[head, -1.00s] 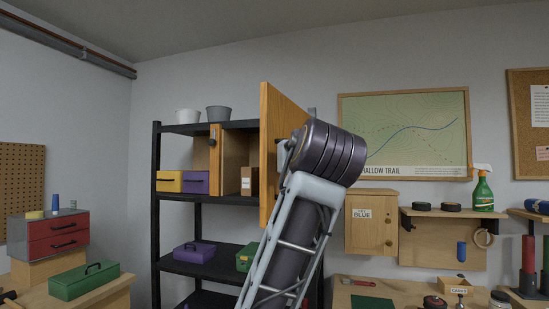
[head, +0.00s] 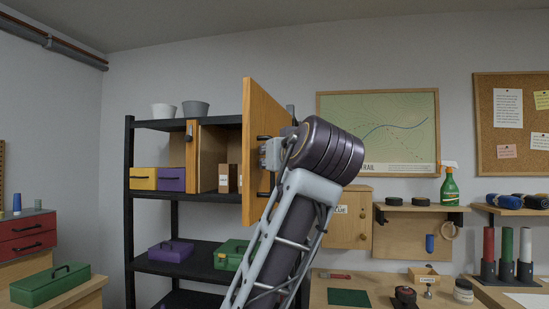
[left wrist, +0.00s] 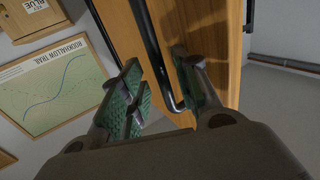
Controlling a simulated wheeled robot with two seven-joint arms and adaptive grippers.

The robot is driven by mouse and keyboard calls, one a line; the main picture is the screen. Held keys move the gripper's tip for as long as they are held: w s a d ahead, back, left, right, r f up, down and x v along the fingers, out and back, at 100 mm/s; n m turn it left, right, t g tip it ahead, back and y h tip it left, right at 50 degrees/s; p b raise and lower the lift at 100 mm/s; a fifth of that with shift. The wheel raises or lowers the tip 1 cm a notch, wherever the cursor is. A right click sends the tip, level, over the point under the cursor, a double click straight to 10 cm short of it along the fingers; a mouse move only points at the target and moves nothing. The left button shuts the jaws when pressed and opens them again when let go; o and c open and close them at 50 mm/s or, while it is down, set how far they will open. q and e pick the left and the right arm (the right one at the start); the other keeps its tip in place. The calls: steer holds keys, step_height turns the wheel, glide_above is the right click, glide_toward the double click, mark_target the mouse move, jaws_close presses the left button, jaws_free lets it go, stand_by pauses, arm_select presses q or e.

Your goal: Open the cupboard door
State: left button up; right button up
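The cupboard (head: 214,150) sits on a black shelf unit. Its tall orange wooden door (head: 249,150) stands swung out towards me, and part of the interior shows to its left. The door's black bar handle (left wrist: 151,45) shows in the left wrist view. My left gripper (head: 270,153) is by the door's outer face, partly hidden behind my own arm in the head view. In the left wrist view its green-padded fingers (left wrist: 160,90) are apart, with the handle between them. I cannot tell whether either pad touches the handle. My right gripper is not in view.
Yellow (head: 144,179) and purple (head: 171,179) boxes sit left of the cupboard, with two buckets above. A small wall cabinet (head: 345,228) and a workbench (head: 390,292) stand at right. Open air lies in front of the shelf's left part.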

arm_select(q)
steer(key=v, duration=1.2)
stand_by(0.4)
steer(key=shift+w, duration=0.1)
